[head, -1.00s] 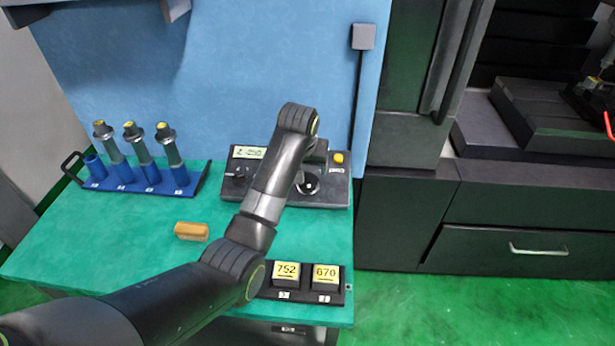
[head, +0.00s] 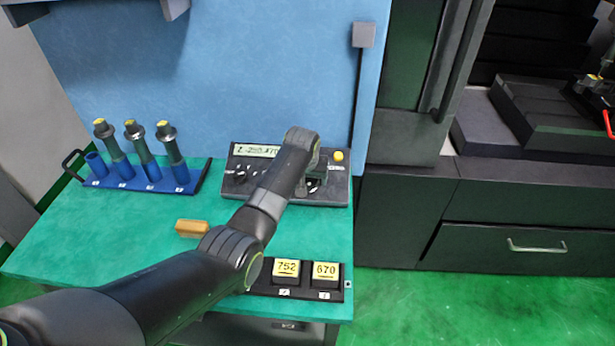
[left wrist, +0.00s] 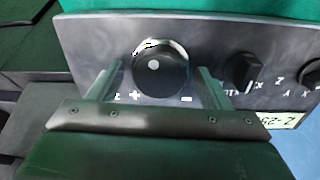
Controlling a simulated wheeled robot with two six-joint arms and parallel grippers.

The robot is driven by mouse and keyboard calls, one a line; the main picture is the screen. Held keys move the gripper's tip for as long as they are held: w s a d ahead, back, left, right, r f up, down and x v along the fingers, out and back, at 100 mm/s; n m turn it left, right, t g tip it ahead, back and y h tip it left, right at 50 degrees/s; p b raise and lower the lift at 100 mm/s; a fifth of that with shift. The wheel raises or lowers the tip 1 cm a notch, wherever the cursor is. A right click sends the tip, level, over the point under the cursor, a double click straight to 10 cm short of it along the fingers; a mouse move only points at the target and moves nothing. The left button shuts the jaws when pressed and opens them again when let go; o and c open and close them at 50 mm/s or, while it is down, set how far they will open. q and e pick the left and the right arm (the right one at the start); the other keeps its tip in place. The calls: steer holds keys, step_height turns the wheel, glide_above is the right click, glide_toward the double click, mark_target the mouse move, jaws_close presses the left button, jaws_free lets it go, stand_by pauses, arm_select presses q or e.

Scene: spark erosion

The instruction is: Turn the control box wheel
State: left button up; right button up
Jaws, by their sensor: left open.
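The dark control box (head: 262,193) stands at the back right of the green table, below a blue panel. Its round black wheel (left wrist: 160,72) has a pale dot and a bright ring, with plus and minus marks beside it. In the head view my arm largely hides the wheel. My left gripper (left wrist: 158,82) is open, with one finger on either side of the wheel in the left wrist view. I cannot tell whether the fingers touch it. The gripper points down over the box in the head view (head: 312,183). My right gripper is not in view.
A smaller knob (left wrist: 243,72), a display (head: 256,151) and a yellow button (head: 338,156) are on the box. A blue rack (head: 190,186) with several tool holders stands left. A tan block (head: 192,228) and a black tray (head: 262,282) with blocks 752 and 670 lie in front.

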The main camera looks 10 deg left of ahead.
arm_select(q)
steer(key=c, duration=1)
steer(key=shift+o, duration=0.2)
steer(key=shift+n, duration=0.3)
